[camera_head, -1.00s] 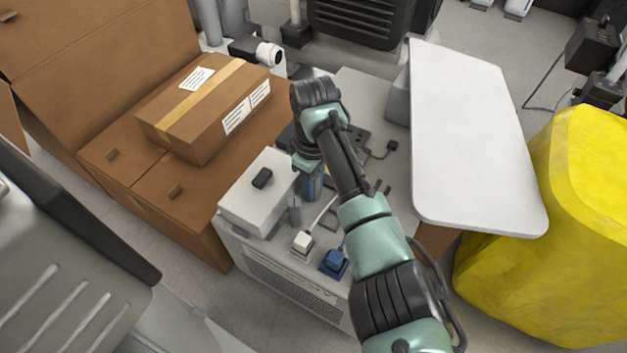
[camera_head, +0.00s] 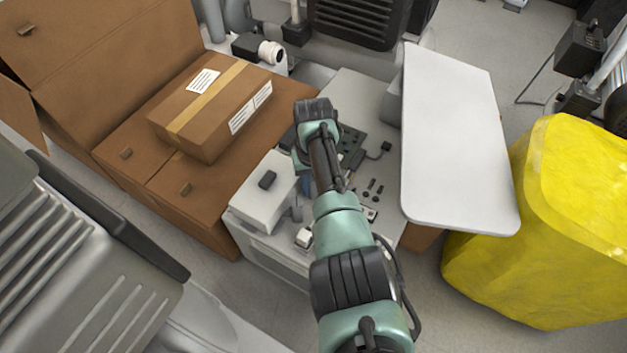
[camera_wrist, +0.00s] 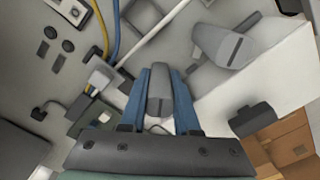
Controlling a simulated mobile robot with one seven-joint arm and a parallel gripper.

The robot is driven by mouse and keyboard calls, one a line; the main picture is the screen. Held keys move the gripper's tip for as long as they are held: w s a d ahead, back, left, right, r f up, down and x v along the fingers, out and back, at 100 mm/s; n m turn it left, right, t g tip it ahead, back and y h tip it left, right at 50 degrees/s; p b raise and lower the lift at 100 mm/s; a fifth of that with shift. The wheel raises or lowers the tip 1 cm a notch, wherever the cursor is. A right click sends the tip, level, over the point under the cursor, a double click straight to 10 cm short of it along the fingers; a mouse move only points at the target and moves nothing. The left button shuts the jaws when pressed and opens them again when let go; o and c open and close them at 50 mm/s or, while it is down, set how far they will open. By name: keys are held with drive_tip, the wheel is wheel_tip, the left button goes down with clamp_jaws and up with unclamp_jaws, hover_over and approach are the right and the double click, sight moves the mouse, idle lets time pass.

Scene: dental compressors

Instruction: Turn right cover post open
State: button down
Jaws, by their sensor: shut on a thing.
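In the wrist view, two grey cover posts with dark slots stand on the grey compressor housing (camera_wrist: 190,18). The right cover post (camera_wrist: 159,82), the one farther from the white box, is between the blue fingers of my gripper (camera_wrist: 159,88), which is shut on it. The other post (camera_wrist: 226,46) stands free to the upper right, apart from my gripper. In the head view, my gripper (camera_head: 308,186) points down at the housing (camera_head: 352,100), and my arm hides the held post. How far the held post is turned cannot be told.
A white box with a black knob (camera_head: 267,181) stands beside my gripper. A cardboard carton (camera_head: 211,110) lies to the left. A white panel (camera_head: 455,140) and a yellow bag (camera_head: 555,225) are to the right. Cables (camera_wrist: 115,30) run near the fingers.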

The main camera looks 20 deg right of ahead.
drive_tip(key=shift+m, duration=0.6)
drive_tip(key=shift+w, duration=0.1)
drive_tip(key=c, duration=0.9)
unclamp_jaws()
wheel_tip(320, 180, up, 13)
drive_tip(key=p, duration=0.8)
drive_tip(key=shift+p, duration=0.3)
